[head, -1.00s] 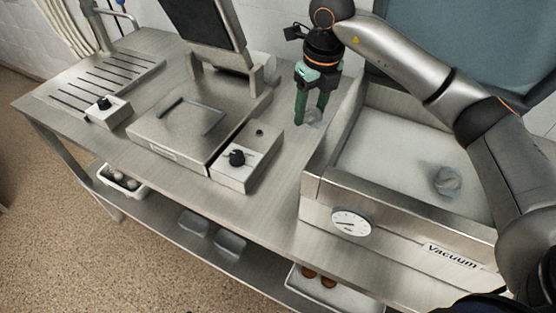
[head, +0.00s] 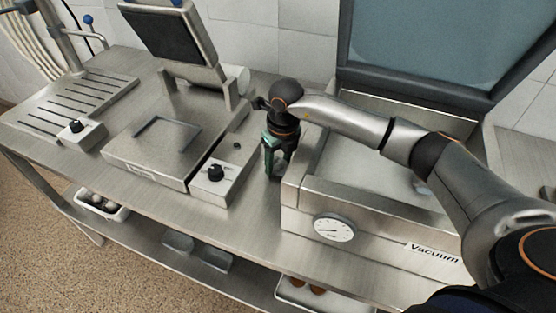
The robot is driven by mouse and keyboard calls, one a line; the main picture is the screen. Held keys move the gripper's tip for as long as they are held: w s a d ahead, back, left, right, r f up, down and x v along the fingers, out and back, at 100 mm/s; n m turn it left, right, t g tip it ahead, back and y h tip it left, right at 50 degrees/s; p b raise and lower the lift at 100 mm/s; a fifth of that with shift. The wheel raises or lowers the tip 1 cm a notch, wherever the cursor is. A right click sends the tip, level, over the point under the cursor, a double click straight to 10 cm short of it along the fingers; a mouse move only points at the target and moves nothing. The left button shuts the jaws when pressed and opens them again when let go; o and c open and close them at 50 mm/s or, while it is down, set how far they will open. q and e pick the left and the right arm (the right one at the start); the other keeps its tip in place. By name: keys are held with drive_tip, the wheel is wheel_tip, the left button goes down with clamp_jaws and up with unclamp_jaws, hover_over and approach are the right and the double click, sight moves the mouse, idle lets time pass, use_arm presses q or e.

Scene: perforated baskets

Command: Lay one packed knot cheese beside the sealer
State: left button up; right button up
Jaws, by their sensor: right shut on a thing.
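The vacuum sealer (head: 312,195), a steel machine with a dial and its large lid raised, stands at the right of the steel table. A small packed cheese (head: 421,188) lies in its chamber, partly hidden by my right arm. My right gripper (head: 276,169) points down in the gap just left of the sealer, low over the tabletop. It is shut on a packed knot cheese, which its fingers and the view largely hide; I cannot tell whether the pack touches the table. My left gripper is not in view.
Left of the gap stand a control box with a black knob (head: 217,180) and a flat steel machine (head: 150,157) with a raised lid. A slotted plate (head: 75,103) is at the far left. A white tray (head: 101,203) is on the shelf below.

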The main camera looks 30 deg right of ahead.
sight(282, 165)
drive_tip(key=shift+f, duration=0.1)
drive_tip(key=shift+f, duration=0.15)
drive_tip(key=o, duration=1.3)
drive_tip(key=shift+o, duration=0.2)
wheel_tip(282, 165, up, 12)
drive_tip(key=s+b, duration=0.1)
drive_tip(key=shift+s+d+r, duration=0.15)
drive_tip(key=shift+s+r, duration=0.05)
